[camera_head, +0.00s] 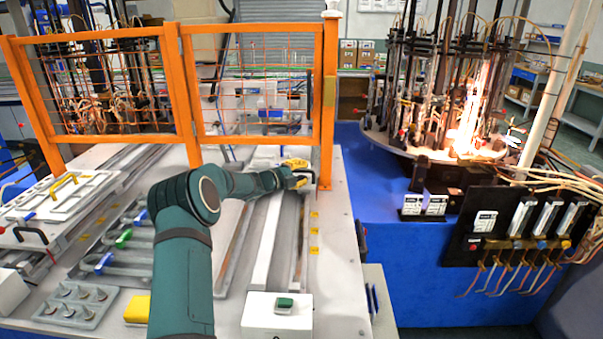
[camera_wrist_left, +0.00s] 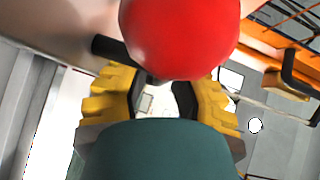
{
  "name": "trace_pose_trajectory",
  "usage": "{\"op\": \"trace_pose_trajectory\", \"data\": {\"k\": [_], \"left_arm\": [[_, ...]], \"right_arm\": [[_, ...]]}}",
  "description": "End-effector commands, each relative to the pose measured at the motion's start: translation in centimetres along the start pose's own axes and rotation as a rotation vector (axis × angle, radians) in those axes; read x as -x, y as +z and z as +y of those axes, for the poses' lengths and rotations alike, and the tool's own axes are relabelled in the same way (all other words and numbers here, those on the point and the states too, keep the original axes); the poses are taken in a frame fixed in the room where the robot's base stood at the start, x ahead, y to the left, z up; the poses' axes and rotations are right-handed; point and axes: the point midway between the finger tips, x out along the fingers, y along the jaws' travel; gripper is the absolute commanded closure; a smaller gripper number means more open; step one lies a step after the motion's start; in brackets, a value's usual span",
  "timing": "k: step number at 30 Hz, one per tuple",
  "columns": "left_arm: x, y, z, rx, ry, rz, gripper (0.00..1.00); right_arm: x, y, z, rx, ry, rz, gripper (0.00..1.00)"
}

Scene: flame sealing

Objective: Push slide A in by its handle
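My left arm reaches over the white machine bed, and its yellow-fingered gripper (camera_head: 297,173) is at the far end of a long light rail (camera_head: 268,240), near the orange fence. In the left wrist view the two yellow fingers of this gripper (camera_wrist_left: 160,88) stand apart at their bases. A large red ball knob (camera_wrist_left: 180,38) covers the area of the fingertips, and a short dark bar (camera_wrist_left: 108,46) sticks out to its left. Whether the fingers grip either one is hidden. I cannot tell which part is slide A. My right gripper is not in view.
An orange mesh fence (camera_head: 258,90) stands behind the gripper. A white box with a green button (camera_head: 285,302) is at the front of the bed. Left are a plate with a yellow handle (camera_head: 67,184) and several clamps. A glowing flame carousel (camera_head: 465,150) stands right, on a blue base.

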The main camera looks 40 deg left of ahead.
Motion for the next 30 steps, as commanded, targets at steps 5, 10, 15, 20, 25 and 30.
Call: {"op": "trace_pose_trajectory", "data": {"k": [5,10,15,20,25,30], "left_arm": [[2.0,0.1,-0.1,0.0,0.0,-0.001,0.75],[5.5,0.1,-0.1,0.001,0.001,-0.003,0.75],[8.7,0.0,0.0,0.0,0.001,-0.002,0.75],[10.8,0.0,-0.1,-0.001,0.0,-0.001,0.75],[11.7,0.0,0.0,0.0,0.0,0.0,0.75],[11.8,-0.1,0.0,0.0,0.0,0.0,0.75]], "right_arm": [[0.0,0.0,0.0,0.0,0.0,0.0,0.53],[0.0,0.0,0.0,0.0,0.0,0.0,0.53],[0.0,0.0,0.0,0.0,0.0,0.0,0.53],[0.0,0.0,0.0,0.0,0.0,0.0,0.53],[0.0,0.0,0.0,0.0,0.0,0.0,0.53],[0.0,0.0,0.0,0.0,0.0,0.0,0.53]]}}
